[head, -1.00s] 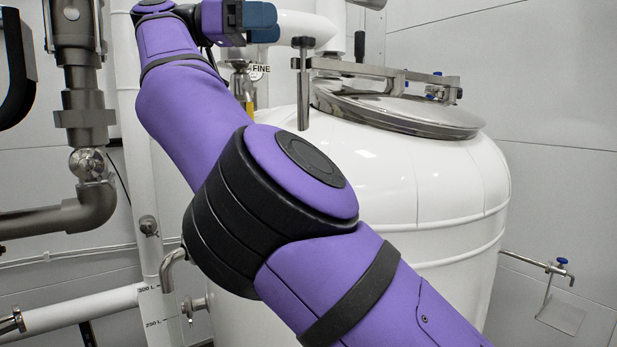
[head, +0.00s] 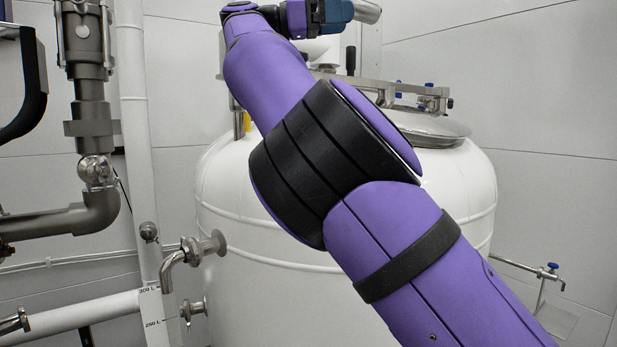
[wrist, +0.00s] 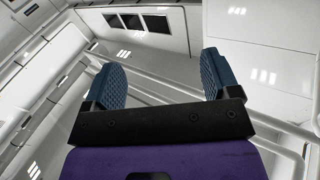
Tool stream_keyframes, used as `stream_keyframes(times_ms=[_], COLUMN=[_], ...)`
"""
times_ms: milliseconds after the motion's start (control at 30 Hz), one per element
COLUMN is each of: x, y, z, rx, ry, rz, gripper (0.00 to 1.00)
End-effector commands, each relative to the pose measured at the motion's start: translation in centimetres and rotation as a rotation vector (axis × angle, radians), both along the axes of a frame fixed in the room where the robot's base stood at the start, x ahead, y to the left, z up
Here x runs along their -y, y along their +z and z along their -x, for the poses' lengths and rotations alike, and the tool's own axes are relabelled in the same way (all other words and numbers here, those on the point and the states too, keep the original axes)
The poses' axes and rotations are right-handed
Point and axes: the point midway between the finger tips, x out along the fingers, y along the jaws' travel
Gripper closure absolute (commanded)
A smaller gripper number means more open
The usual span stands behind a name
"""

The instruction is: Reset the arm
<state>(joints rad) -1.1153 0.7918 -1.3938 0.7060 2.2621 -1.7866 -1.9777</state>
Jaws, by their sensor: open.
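My purple arm crosses the head view in front of the white tank (head: 290,250). My gripper (head: 345,12) is at the top of the head view, above the tank, beside the upper end of the arm. In the wrist view my gripper (wrist: 162,85) shows two blue ridged fingers set wide apart, with nothing between them. Part of the tank and its lid (head: 435,128) is hidden behind my arm.
Steel piping (head: 95,150) with an elbow stands at the left. A white vertical pipe (head: 135,120) and a horizontal one (head: 85,307) run beside the tank. A blue-handled valve (head: 550,270) sticks out at the right. The grey wall (head: 540,100) at the right is bare.

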Motion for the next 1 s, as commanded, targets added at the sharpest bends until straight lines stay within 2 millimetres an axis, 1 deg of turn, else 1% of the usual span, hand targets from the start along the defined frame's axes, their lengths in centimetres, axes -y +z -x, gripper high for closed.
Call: stream_keyframes(times_ms=[33,167,200,267,300,333,367,400,467,500,600,700,800,900,1000], x=[2.3,8.7,10.9,14.2,16.5,18.2,20.1,22.5,26.3,28.6,33.5,37.2,39.5,40.7,40.5], y=[0.6,2.3,2.8,3.3,3.6,3.9,4.0,4.2,4.2,4.0,3.3,2.0,0.4,-1.5,-3.6], z=[-0.8,-3.0,-3.7,-4.8,-5.4,-5.9,-6.4,-7.0,-8.0,-8.5,-9.6,-10.2,-10.4,-10.0,-8.9], rx=[0.009,0.039,0.048,0.058,0.065,0.071,0.075,0.079,0.084,0.087,0.092,0.093,0.094,0.089,0.078], ry=[-0.003,0.012,0.022,0.041,0.058,0.075,0.092,0.121,0.175,0.218,0.34,0.48,0.636,0.801,0.968], rz=[0.007,0.05,0.066,0.09,0.103,0.114,0.125,0.138,0.156,0.164,0.172,0.163,0.133,0.087,0.025], gripper=[0.18,0.18,0.18,0.18,0.18,0.18,0.18,0.18,0.18,0.18,0.18,0.18,0.18,0.18,0.18])
